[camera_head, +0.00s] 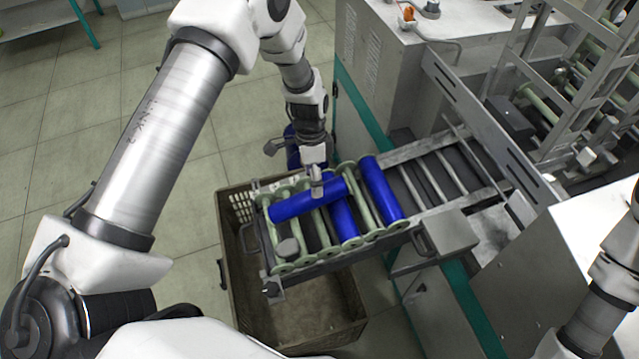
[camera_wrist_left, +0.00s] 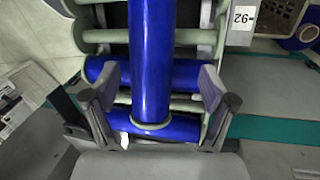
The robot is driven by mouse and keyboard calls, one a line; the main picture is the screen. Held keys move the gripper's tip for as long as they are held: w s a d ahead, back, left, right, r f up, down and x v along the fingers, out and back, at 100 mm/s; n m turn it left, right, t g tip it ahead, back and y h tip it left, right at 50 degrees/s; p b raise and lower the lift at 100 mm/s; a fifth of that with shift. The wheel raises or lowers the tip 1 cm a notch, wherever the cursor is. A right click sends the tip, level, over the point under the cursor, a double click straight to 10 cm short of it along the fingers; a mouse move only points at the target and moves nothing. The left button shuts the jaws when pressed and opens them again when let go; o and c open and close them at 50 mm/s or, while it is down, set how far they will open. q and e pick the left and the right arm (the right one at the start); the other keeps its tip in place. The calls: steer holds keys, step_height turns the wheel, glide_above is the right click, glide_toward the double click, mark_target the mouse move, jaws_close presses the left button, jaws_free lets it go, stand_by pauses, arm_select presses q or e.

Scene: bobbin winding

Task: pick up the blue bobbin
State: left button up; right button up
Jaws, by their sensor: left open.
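Several blue bobbins are at the green-rimmed rack. One blue bobbin (camera_head: 290,206) lies crosswise on top of the others. A second (camera_head: 344,219) lies partly under it, and a third (camera_head: 382,190) lies to the right. My left gripper (camera_head: 317,188) is over the crosswise bobbin. In the left wrist view, the open left gripper (camera_wrist_left: 158,80) has one finger on each side of that bobbin (camera_wrist_left: 151,45). Two other bobbins (camera_wrist_left: 187,73) cross beneath it. I cannot tell whether the fingers touch it. My right gripper is out of view.
The rack (camera_head: 343,250) has green spool ends and rails. A brown crate (camera_head: 233,262) stands under it. A grey machine (camera_head: 385,75) with metal frames stands behind and to the right. Tiled floor (camera_head: 170,190) is open at the left.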

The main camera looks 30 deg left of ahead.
mark_target(306, 196)
arm_select(q)
steer(key=s+f+p, duration=0.2)
steer(key=s, duration=0.1)
steer(key=shift+s+a+f, duration=0.2)
steer(key=shift+s+f, duration=0.05)
steer(key=shift+f, duration=0.15)
steer(key=f, duration=0.2)
steer(key=shift+w+d+f, duration=0.2)
steer(key=shift+w+f, duration=0.3)
steer(key=shift+s, duration=0.2)
steer(key=c, duration=0.5)
steer(key=shift+s+r, duration=0.1)
steer(key=shift+r, duration=0.15)
steer(key=c, duration=1)
steer(key=shift+o, duration=0.2)
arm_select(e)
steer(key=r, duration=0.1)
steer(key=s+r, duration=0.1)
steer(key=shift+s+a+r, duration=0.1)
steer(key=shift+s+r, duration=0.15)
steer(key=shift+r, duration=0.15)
